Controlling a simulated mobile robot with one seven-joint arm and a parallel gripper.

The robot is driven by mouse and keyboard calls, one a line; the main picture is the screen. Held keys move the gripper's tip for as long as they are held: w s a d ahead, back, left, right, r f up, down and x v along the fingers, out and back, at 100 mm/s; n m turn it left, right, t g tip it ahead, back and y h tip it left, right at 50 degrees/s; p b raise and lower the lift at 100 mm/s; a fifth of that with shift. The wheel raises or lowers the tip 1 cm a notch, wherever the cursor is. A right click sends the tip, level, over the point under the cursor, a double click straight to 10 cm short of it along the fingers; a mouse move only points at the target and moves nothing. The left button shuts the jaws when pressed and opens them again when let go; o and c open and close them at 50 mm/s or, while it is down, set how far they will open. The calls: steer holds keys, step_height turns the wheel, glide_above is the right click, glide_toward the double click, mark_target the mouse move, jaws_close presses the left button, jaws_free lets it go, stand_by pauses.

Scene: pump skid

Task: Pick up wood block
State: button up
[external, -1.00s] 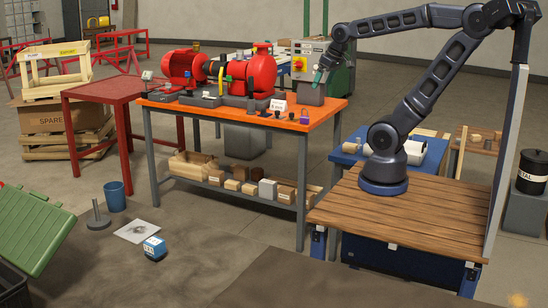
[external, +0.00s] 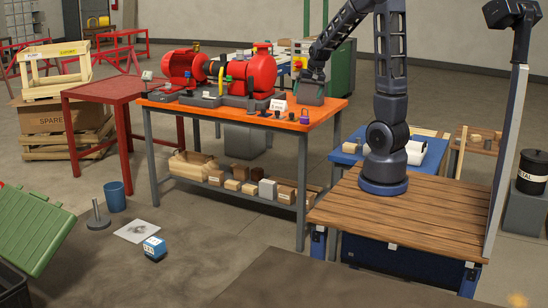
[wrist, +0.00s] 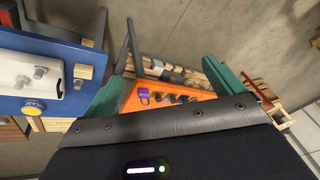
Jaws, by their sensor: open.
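Several wooden blocks are in view, and I cannot tell which is the task's wood block. A small wood block (wrist: 83,71) shows on the blue table in the wrist view. In the external view, a wood block (external: 232,184) sits among others on the lower shelf of the orange table. My gripper (external: 310,78) hangs over the right end of the orange table, tilted downward. In the wrist view my gripper (wrist: 163,72) has its green fingers spread wide, with nothing between them. The orange table shows beyond the fingers.
The orange table (external: 325,107) carries a red pump and motor, a padlock (external: 304,117) and small knobs. The blue table (external: 345,158) holds a white part. A red table (external: 105,90) stands to the left. Floor in front of the orange table is mostly open.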

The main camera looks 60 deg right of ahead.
steer(key=d+f+m, duration=0.2)
steer(key=d+f, duration=0.4)
steer(key=d, duration=0.3)
steer(key=m+g+h, duration=0.3)
steer(key=m+g, duration=0.1)
steer(key=m, duration=0.2)
glide_toward(350, 144)
steer(key=shift+x, duration=5.25)
steer(key=shift+s+a, duration=0.15)
steer(key=shift+a, duration=0.1)
steer(key=c, duration=1.1)
steer(key=shift+o, duration=0.2)
